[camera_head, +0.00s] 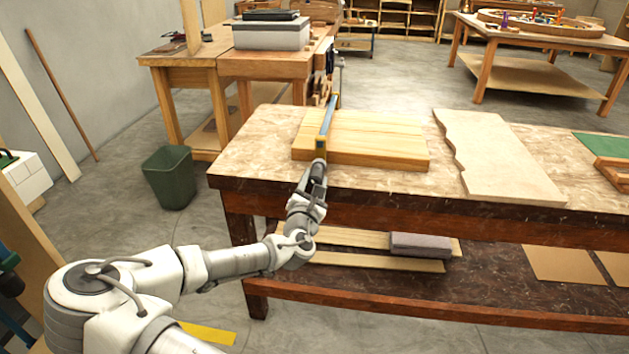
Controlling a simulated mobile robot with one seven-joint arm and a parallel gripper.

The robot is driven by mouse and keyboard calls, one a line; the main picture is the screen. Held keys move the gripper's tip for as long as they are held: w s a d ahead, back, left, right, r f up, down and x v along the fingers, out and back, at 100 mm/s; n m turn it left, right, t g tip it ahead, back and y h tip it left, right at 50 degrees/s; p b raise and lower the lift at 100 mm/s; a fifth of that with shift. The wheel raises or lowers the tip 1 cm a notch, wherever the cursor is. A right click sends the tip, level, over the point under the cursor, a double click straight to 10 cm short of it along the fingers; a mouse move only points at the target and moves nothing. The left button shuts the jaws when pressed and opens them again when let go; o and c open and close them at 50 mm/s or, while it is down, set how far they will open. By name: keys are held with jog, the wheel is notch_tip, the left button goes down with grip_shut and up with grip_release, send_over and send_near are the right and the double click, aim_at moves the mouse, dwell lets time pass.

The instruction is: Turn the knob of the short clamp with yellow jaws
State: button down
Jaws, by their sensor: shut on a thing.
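The clamp (328,118) lies across the left end of a light wooden board stack (380,140) on the workbench. My gripper (319,165) is at the near end of the clamp, just in front of the near jaw, and is shut on the clamp's knob. The knob itself is mostly hidden by the gripper fingers. My arm reaches in from the lower left.
The workbench (270,135) also carries a wavy-edged pale board (500,160) and, at far right, a wooden frame (612,172) by a green mat. A lower shelf holds planks and a grey block (420,245). A green bin (170,178) stands on the floor at left.

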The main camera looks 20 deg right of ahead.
jog(key=shift+c, duration=1.9)
grip_release()
